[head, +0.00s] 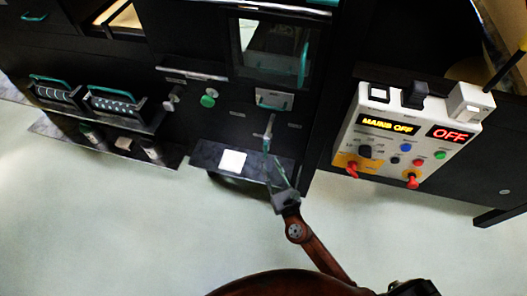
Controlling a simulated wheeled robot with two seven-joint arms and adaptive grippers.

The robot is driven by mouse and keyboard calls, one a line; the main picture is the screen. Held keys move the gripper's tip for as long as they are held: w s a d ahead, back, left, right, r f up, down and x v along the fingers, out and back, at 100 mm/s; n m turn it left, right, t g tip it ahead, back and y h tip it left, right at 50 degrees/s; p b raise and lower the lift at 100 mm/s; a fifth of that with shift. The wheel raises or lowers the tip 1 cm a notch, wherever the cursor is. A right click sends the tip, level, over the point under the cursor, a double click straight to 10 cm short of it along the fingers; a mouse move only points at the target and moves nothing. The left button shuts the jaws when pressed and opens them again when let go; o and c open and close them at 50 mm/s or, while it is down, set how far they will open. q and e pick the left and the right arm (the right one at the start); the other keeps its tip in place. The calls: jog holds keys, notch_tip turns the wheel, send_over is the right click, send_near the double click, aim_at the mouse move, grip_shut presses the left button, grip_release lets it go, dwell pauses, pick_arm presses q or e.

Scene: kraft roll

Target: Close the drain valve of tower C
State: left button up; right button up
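The dark machine (225,113) fills the upper middle of the head view, which is tilted. A small metallic lever or valve handle (268,124) stands out from its lower front, above a shelf. I cannot read any tower label or tell how far the handle is turned. My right gripper (269,158) reaches up from the bottom with its fingertips just below this handle. I cannot tell whether they touch it, and the fingers are too small and dim to tell open from shut. My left gripper is not in view.
A shelf (208,155) with a white square juts out beside my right gripper. A green knob (208,100) is to the upper left. Racks (113,104) are at left. The pale floor (110,220) is clear.

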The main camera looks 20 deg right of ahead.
aim_at(266, 154)
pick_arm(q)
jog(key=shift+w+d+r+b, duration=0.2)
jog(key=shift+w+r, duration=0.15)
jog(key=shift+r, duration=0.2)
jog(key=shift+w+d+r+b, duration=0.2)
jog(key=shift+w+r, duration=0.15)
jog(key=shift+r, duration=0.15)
pick_arm(e)
jog(key=w, duration=0.7)
jog(key=shift+w, duration=0.2)
jog(key=shift+c, duration=0.5)
grip_shut()
